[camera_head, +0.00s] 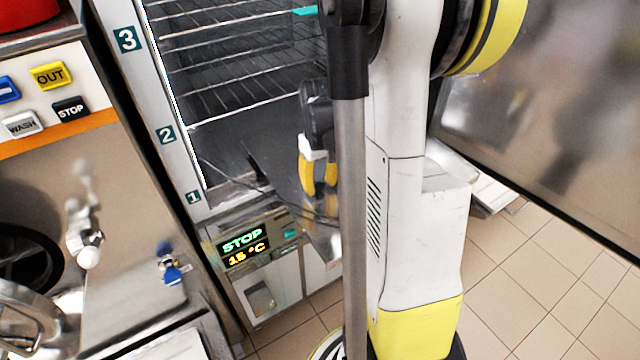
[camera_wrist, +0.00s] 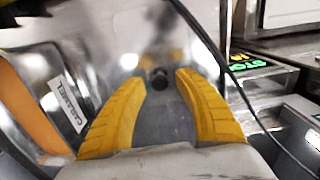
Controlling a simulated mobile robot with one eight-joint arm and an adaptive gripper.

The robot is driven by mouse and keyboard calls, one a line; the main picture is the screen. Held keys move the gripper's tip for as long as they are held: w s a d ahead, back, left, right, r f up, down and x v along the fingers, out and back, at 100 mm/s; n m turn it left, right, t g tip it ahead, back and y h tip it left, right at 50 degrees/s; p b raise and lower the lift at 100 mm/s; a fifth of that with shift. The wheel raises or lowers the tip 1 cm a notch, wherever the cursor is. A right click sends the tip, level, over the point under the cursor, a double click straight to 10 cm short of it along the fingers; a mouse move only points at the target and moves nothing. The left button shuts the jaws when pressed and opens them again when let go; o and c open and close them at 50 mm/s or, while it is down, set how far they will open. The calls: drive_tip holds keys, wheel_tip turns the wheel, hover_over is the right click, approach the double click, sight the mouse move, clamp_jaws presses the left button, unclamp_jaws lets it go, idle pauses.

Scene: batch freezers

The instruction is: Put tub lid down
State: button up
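My gripper (camera_wrist: 160,78) shows two yellow fingers standing apart in the wrist view. A small dark round knob (camera_wrist: 160,79) shows between and beyond the fingertips with clear gaps on both sides. It seems to sit on a shiny grey metal surface (camera_wrist: 165,120), which may be the tub lid; the lid's outline cannot be made out. A white CARAMEL label (camera_wrist: 67,104) is on the shiny metal at the left. In the head view my gripper (camera_head: 318,185) points down at the freezer's lower opening, above a shiny metal piece (camera_head: 322,232) partly hidden by my arm.
The open freezer has wire shelves (camera_head: 235,60) above my gripper and a STOP display panel (camera_head: 245,246) below. Its open door (camera_head: 560,100) stands at the right. A machine with buttons and a tap (camera_head: 85,235) is close on the left. Tiled floor (camera_head: 530,285) lies at the lower right.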

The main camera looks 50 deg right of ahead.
sight(320, 184)
wheel_tip(320, 184, up, 12)
drive_tip(key=f+p, duration=0.1)
drive_tip(key=p, duration=0.2)
drive_tip(key=s+a+r+n+t, duration=0.1)
drive_tip(key=s+a+r+t, duration=0.1)
drive_tip(key=a, duration=0.6)
drive_tip(key=s+a+r+t, duration=0.1)
drive_tip(key=a+r+t, duration=0.1)
drive_tip(key=a, duration=0.7)
drive_tip(key=s+a+r+n+t, duration=0.1)
drive_tip(key=s+a+r+t, duration=0.1)
drive_tip(key=a, duration=0.6)
drive_tip(key=shift+s+a+r+n+t, duration=0.25)
drive_tip(key=shift+s+r+n+t, duration=0.1)
drive_tip(key=shift+t, duration=0.25)
